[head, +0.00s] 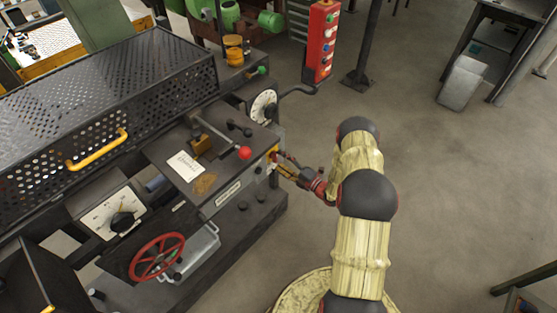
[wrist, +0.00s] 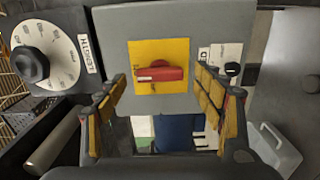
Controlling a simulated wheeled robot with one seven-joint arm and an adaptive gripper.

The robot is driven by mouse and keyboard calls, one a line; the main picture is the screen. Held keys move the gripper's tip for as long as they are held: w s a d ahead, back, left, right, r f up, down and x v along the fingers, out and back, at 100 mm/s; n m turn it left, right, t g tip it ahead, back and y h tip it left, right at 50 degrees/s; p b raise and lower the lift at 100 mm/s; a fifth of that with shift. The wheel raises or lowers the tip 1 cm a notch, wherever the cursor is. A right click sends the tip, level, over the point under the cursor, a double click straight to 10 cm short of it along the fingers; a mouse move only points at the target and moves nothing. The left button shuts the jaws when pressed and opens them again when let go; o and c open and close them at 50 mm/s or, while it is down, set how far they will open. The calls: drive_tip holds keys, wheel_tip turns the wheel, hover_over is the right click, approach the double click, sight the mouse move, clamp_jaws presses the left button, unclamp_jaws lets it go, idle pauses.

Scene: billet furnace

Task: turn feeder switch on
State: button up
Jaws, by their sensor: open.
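A red rotary switch handle (wrist: 160,74) sits on a yellow plate (wrist: 161,50) on a grey box in the wrist view. The handle lies about level across the plate. My gripper (wrist: 170,90) is open, with one finger on each side of the switch and nothing between them but the view of it. I cannot tell whether the fingers touch the box. In the head view my gripper (head: 280,166) is at the right end of the machine, at a yellow patch (head: 272,153) that it partly hides.
A dial (wrist: 45,57) is left of the switch box. In the head view a lever with a red ball (head: 244,153), a red handwheel (head: 157,257) and a red button panel (head: 321,42) stand around the machine.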

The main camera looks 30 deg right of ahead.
drive_tip(key=v, duration=1)
